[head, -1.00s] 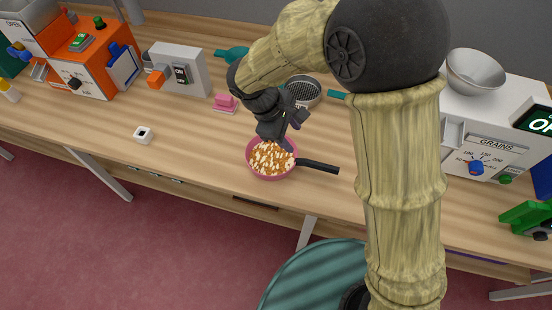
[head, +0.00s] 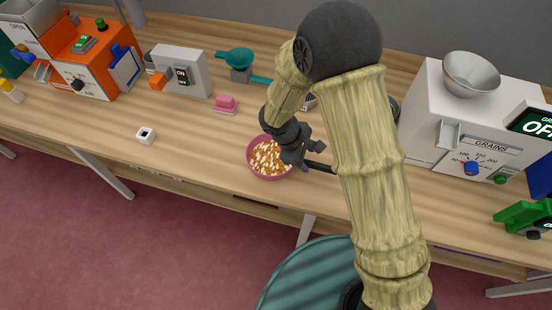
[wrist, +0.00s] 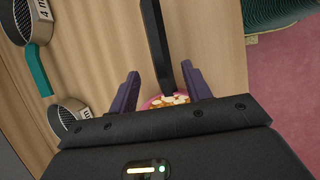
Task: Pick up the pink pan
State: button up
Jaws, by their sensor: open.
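The pink pan (head: 252,164) sits on the wooden table near its front edge, filled with brown and whitish pieces. Its black handle (head: 319,166) points right and is partly hidden by my arm in the head view. My gripper (head: 306,157) is over the handle side of the pan. In the wrist view, my gripper (wrist: 160,88) is open, with one dark finger on each side of the black handle (wrist: 157,45). The pan's pink rim (wrist: 150,103) shows between the fingers, mostly hidden by the gripper body. I cannot tell how far the fingers are above the handle.
A pink block (head: 226,104), a small white cube (head: 145,135) and a grey switch box (head: 180,72) lie left. A teal-handled sieve (wrist: 36,68) is nearby. The white grain machine (head: 425,100) stands right. The table's front edge is close to the pan.

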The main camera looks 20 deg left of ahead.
aim_at(310, 163)
jog(key=shift+d+f+p, duration=0.3)
jog(key=shift+f+p, duration=0.15)
jog(key=shift+f, duration=0.15)
jog(key=shift+p+x, duration=0.55)
jog(key=shift+x, duration=1.4)
jog(key=shift+a, duration=0.1)
grip_shut()
